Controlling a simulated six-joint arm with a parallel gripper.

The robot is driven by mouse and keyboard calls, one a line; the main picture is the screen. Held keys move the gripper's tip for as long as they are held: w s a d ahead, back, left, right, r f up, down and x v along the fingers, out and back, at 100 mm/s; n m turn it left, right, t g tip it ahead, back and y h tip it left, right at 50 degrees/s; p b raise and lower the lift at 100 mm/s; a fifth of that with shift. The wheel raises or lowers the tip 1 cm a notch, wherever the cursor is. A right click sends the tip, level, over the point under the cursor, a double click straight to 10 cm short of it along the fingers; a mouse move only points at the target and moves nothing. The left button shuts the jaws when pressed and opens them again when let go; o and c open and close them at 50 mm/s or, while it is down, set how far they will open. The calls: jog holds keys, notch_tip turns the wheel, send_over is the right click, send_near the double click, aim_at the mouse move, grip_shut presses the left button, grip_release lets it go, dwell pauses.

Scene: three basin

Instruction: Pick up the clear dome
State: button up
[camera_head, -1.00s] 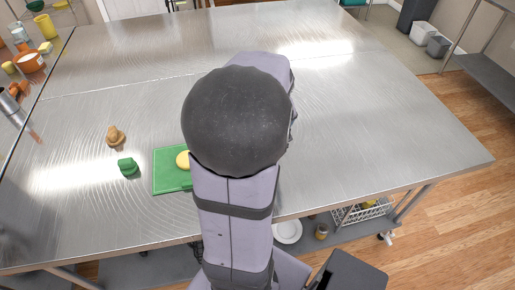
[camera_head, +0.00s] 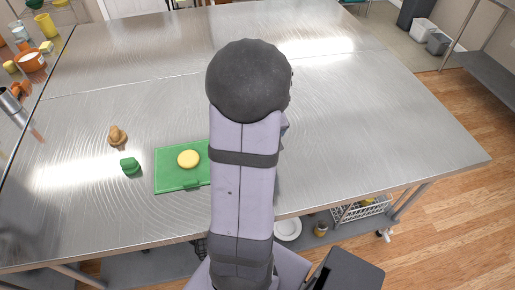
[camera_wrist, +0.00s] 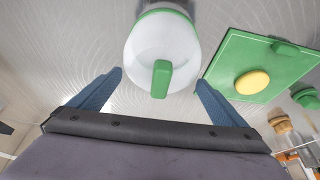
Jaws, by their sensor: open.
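The clear dome (camera_wrist: 140,42), whitish with a green rim and a green handle (camera_wrist: 161,78), shows at the top middle of the wrist view. It stands on the metal table. My gripper (camera_wrist: 159,79) has two blue fingers spread wide and empty between them. The handle appears between the fingertips, with a visible gap on each side; I cannot tell how far beyond the tips it is. In the head view my arm hides the dome and the fingers.
A green cutting board (camera_head: 178,180) with a yellow round piece (camera_head: 188,158) lies beside the dome. A small green object (camera_head: 130,166) and a brown object (camera_head: 117,135) stand left of the board. The table's right side is clear.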

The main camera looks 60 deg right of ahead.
jog(key=c, duration=1.3)
jog(key=shift+o, duration=0.2)
jog(key=shift+r, duration=0.25)
jog(key=c, duration=0.3)
notch_tip(320, 180, up, 2)
grip_shut()
notch_tip(320, 180, up, 8)
jog(key=shift+f+b, duration=0.2)
jog(key=shift+b, duration=0.4)
